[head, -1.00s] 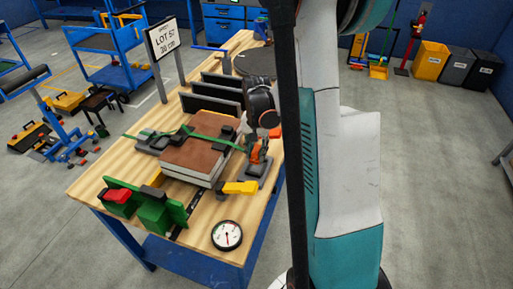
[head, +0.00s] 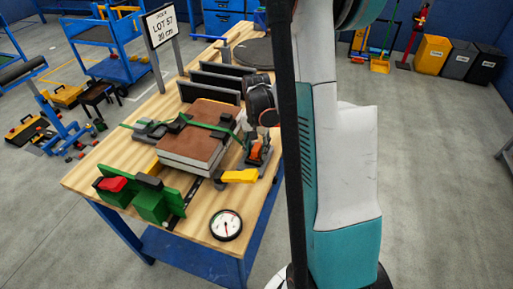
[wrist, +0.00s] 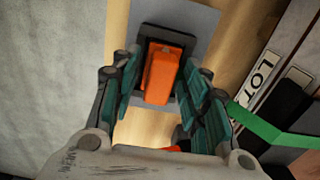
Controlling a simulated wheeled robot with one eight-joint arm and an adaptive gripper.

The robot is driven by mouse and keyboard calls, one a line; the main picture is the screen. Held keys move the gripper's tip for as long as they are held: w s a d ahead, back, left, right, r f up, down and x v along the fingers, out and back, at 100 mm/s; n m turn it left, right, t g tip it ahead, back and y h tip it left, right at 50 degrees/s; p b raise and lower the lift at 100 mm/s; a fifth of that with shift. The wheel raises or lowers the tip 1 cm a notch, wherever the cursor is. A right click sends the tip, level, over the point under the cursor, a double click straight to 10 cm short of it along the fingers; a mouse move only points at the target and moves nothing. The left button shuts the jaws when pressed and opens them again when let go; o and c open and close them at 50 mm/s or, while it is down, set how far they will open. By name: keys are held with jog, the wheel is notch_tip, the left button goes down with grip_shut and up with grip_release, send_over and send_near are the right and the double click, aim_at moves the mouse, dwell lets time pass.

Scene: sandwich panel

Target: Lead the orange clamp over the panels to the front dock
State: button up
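The orange clamp (head: 257,153) stands on a grey plate at the right edge of the workbench, beside the stacked panels (head: 192,146). In the wrist view the orange clamp (wrist: 161,75) lies between the two green-padded fingers of my gripper (wrist: 160,64), with a gap on each side. In the head view my gripper (head: 268,129) is just above the clamp and partly hides it. A green strap (head: 207,126) crosses the brown top panel from a grey fixture on the left towards the clamp. I cannot tell which fixture is the front dock.
A green fixture with a red block (head: 112,183), a yellow block (head: 240,176) and a round dial (head: 226,225) are at the bench front. Dark upright plates (head: 210,88) and a "LOT 57" sign (head: 160,26) stand behind the panels. Bare wood shows left of the panels.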

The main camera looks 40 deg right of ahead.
dwell(0.3)
notch_tip(320, 180, up, 12)
dwell(0.6)
dwell(0.3)
